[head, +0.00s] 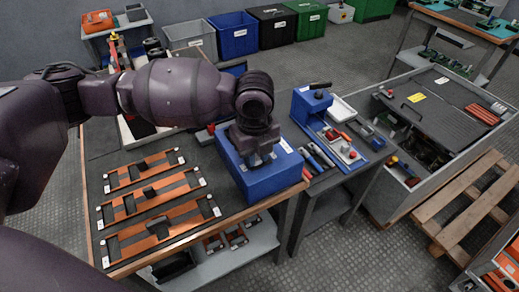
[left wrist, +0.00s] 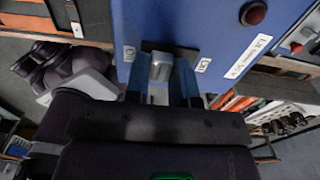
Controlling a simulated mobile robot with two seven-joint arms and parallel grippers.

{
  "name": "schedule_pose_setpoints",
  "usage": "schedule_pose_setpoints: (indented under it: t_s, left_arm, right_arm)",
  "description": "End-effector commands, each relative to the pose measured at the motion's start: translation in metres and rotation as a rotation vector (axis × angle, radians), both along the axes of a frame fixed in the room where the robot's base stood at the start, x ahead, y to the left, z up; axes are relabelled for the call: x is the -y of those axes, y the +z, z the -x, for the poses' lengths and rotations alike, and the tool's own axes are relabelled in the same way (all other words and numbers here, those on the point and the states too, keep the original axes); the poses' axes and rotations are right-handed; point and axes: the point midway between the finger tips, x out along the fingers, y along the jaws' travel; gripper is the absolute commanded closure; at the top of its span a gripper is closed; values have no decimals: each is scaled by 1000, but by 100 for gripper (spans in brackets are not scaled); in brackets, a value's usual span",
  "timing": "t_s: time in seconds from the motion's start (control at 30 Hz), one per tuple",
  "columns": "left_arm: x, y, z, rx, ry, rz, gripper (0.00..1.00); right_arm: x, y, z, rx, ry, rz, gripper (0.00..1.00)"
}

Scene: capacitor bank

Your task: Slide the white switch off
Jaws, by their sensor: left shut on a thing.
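The blue box (head: 262,180) stands on the workbench at the middle of the head view. In the left wrist view its blue face (left wrist: 220,30) carries a pale switch lever (left wrist: 160,66) in a dark slot, with small white labels on either side. My left gripper (head: 257,158) is down at the top of the box. In the left wrist view the two blue fingers of my left gripper (left wrist: 162,78) stand on either side of the lever, closed on it. The head view hides the lever behind my gripper. My right gripper is not in view.
A red button (left wrist: 254,13) sits on the box face near the switch. Orange bars with black blocks (head: 160,222) lie on the workbench at left. A blue tool holder (head: 312,105) and hand tools stand at right. A wooden pallet (head: 465,205) lies on the floor.

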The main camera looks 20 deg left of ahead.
Motion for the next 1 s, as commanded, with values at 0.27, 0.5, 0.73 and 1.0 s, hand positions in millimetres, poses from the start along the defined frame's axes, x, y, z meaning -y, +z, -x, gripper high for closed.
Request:
schedule_pose_setpoints:
  t_s: [0.27,0.5,0.73,1.0]
  left_arm:
    - [-5,0,7,-4,-1,-2,100]
    - [-6,-1,8,-7,-1,-4,66]
    - [-5,0,7,-4,0,-2,51]
    - [-5,9,6,2,0,-1,51]
  right_arm:
    - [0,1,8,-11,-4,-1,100]
    - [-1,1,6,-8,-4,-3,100]
    - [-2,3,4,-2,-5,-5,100]
    - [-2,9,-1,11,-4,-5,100]
